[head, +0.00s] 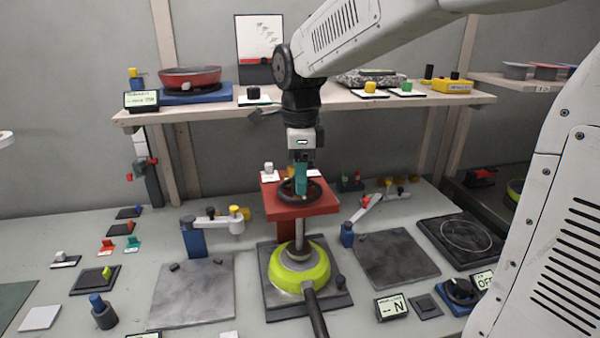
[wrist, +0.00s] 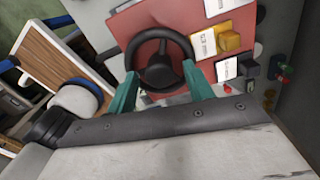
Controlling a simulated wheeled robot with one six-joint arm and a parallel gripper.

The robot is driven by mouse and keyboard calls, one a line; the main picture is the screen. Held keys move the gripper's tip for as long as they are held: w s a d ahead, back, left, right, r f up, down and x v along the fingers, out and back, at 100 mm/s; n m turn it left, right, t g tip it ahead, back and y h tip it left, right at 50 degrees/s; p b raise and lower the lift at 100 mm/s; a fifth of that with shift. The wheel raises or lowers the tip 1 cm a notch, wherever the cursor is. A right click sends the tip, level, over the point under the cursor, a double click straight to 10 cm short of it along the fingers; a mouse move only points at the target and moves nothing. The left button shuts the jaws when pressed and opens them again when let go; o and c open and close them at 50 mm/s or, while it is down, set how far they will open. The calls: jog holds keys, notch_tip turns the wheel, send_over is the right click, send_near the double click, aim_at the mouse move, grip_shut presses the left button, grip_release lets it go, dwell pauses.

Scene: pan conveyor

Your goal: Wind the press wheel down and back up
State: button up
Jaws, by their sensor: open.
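The press has a red head (head: 290,208) with a black hand wheel (head: 314,191) lying flat on top. A silver shaft (head: 299,235) runs from the head down to a lime-green pan (head: 313,268) on a dark base plate (head: 335,299). My gripper (head: 301,188) points down at the wheel, its teal fingers partly hiding it. In the wrist view my gripper (wrist: 159,72) is open, with one finger at each side of the near part of the wheel (wrist: 161,48). I cannot tell whether the fingers touch the rim. The red head (wrist: 130,22) lies beneath the wheel.
A shelf (head: 200,110) with a red pan (head: 190,77) and a yellow box (head: 452,86) stands behind my arm. Grey plates (head: 193,290) (head: 397,258) lie on either side of the press. The pan's black handle (head: 315,313) points toward the front.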

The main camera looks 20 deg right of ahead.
jog(key=c, duration=1)
jog(key=shift+n, duration=0.3)
